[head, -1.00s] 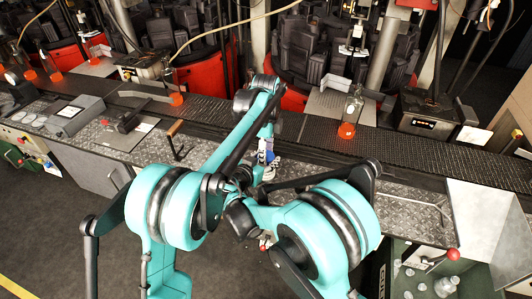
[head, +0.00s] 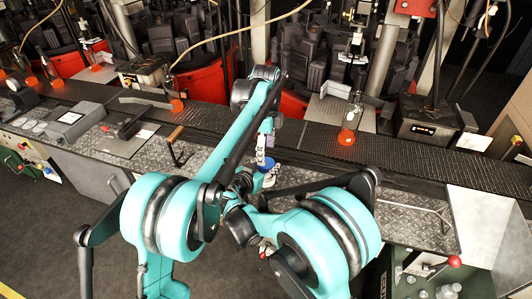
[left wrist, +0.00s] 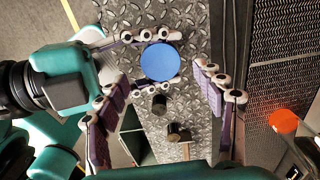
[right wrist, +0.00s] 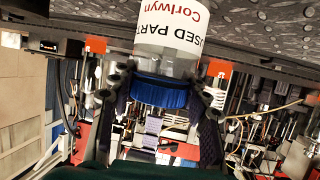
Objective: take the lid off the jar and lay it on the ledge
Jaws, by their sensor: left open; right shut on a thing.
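The jar (right wrist: 175,35) is clear with a white label and appears inverted in the right wrist view, against the diamond-plate ledge (right wrist: 270,18). Its blue lid (right wrist: 160,92) is on it. My right gripper (right wrist: 162,82) is shut on the jar close to the lid, a finger on each side. In the left wrist view the round lid top (left wrist: 160,62) shows between the right gripper's fingers. My left gripper (left wrist: 160,118) is open and empty, its fingers spread wide above the lid. In the head view the left gripper (head: 265,150) is just above the lid (head: 268,166); my arms hide the right gripper.
A dark conveyor (head: 300,135) runs behind the ledge, with a clear bottle with an orange base (head: 347,136) on it. A box with a red knob (head: 453,262) stands front right.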

